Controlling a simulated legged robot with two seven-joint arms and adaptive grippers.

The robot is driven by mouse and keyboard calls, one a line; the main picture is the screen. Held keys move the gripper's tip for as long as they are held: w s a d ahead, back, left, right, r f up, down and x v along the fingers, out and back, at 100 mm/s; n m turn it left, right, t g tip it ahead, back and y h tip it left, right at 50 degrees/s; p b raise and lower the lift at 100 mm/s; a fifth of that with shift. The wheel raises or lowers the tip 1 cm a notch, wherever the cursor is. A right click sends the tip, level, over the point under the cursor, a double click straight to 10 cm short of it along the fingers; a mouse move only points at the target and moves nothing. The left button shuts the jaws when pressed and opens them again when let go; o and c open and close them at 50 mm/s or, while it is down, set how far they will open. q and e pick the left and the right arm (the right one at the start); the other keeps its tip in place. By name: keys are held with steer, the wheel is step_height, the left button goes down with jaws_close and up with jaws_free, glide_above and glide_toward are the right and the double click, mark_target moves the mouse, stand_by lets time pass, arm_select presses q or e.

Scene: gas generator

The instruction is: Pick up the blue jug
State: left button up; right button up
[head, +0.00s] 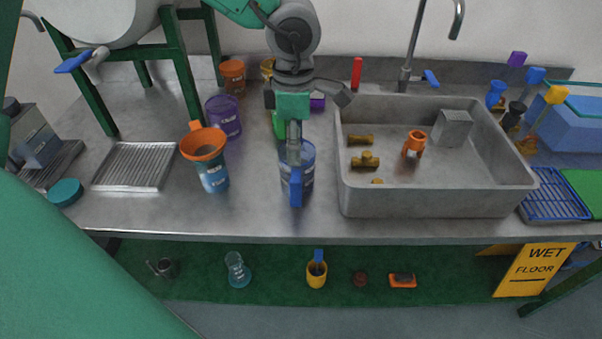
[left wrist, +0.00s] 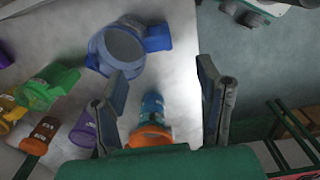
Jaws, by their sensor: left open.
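The blue jug (head: 307,172) stands upright on the steel counter, left of the sink, with its blue handle toward the front edge. In the left wrist view the jug (left wrist: 124,46) is at the upper left, its handle pointing right. My left gripper (head: 295,145) points down in front of the jug's upper part in the head view and hides some of it. In the left wrist view the gripper (left wrist: 162,75) is open, its fingers apart, with bare counter between the tips. The jug is not held. I cannot tell whether a finger touches it. My right gripper is not in view.
A blue container with an orange funnel (head: 205,145) stands left of the jug. A purple container (head: 224,117) and a green one (head: 278,124) are behind. The steel sink (head: 440,203) is close on the right. The counter's front edge is near the jug.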

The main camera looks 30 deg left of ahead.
mark_target(296, 176)
arm_select(q)
steer(key=f, duration=0.5)
steer(key=shift+w+f+b, duration=0.2)
steer(key=shift+f+b, duration=0.6)
steer(key=shift+f, duration=2.2)
steer(key=shift+c, duration=1.1)
jaws_close()
